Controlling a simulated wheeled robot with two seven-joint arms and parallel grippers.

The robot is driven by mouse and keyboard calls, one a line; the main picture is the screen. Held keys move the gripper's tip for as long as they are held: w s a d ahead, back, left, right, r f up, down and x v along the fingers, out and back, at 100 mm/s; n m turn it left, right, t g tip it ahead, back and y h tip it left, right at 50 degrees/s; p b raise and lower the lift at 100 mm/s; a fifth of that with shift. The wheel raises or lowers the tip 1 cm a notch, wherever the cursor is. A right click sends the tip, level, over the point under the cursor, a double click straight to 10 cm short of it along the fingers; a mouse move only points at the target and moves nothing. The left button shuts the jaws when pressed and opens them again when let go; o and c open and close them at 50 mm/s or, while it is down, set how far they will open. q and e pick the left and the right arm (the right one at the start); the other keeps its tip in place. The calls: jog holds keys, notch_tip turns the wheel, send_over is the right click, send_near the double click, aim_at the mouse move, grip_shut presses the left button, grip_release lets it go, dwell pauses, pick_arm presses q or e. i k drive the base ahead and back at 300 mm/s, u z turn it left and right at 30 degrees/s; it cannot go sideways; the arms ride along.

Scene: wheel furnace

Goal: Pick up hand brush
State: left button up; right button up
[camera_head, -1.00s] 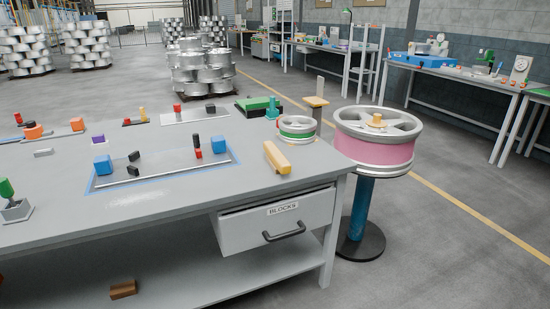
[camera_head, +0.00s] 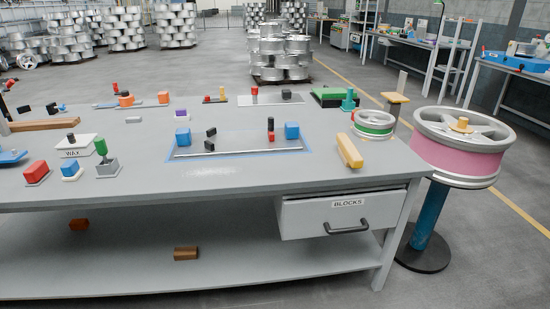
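I cannot make out a hand brush for certain. A yellow wooden bar (camera_head: 349,151) lies on the right part of the grey table (camera_head: 230,185), left of a small wheel with a green band (camera_head: 374,124). A brown bar (camera_head: 42,125) lies on the table at the far left. Brown blocks (camera_head: 185,254) lie on the lower shelf. Neither of my grippers shows in the head view.
A drawer labelled BLOCKS (camera_head: 340,213) is shut under the table's right end. A large pink-banded wheel (camera_head: 457,155) stands on a blue post to the right. Small blocks and trays cover much of the tabletop. Floor behind the table is open up to stacked wheels (camera_head: 279,52).

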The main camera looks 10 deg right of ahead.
aim_at(351, 157)
jog(key=z, duration=2)
jog(key=i, duration=1.85)
jog(key=u, duration=2.8)
